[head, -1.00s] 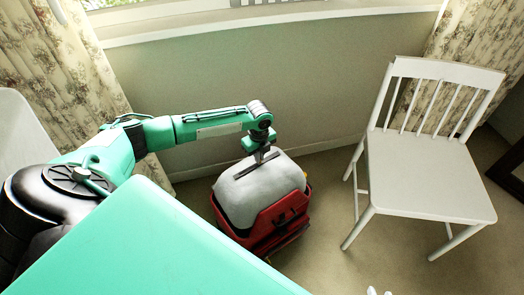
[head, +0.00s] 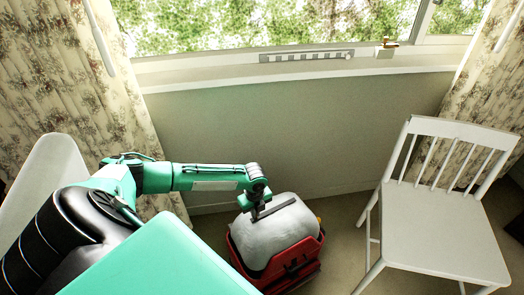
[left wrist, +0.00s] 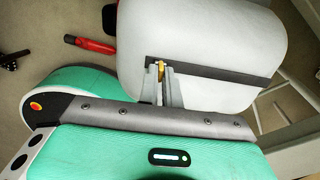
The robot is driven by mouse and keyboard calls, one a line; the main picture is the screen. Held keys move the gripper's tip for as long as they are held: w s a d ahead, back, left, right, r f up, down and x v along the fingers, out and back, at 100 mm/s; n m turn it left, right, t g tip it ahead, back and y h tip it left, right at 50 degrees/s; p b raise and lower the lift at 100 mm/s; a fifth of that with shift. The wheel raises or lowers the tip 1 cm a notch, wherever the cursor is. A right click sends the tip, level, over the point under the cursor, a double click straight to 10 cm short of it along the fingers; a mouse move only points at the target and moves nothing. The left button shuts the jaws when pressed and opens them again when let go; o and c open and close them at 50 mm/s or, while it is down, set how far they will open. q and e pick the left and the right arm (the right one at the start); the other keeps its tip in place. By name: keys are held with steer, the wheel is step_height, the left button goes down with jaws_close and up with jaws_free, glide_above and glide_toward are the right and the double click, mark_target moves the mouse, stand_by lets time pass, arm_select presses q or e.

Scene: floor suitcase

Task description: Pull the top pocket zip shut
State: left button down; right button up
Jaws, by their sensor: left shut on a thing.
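The suitcase (head: 275,250) stands on the floor, with a red lower body and a bulging pale grey-white top. A dark zip strip (head: 284,205) runs across that top; it also shows in the left wrist view (left wrist: 220,75). A small yellow pull (left wrist: 161,70) sits at the strip's left end in the left wrist view. My left gripper (head: 255,212) is over the strip's left end in the head view. In the wrist view its fingers (left wrist: 161,82) are shut on the yellow pull, partly hiding it. My right gripper is not in view.
A white chair (head: 437,230) stands to the right of the suitcase. The wall (head: 290,130) and window sill lie behind, with a floral curtain (head: 90,90) at the left. A red object (left wrist: 88,44) shows beside the suitcase in the wrist view.

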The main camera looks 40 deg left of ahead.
mark_target(254, 220)
arm_select(q)
steer(key=shift+s+a+f, duration=0.1)
steer(key=shift+s, duration=0.2)
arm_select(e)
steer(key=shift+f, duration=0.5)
arm_select(q)
steer(key=c, duration=1.6)
jaws_free()
steer(key=shift+s, duration=0.1)
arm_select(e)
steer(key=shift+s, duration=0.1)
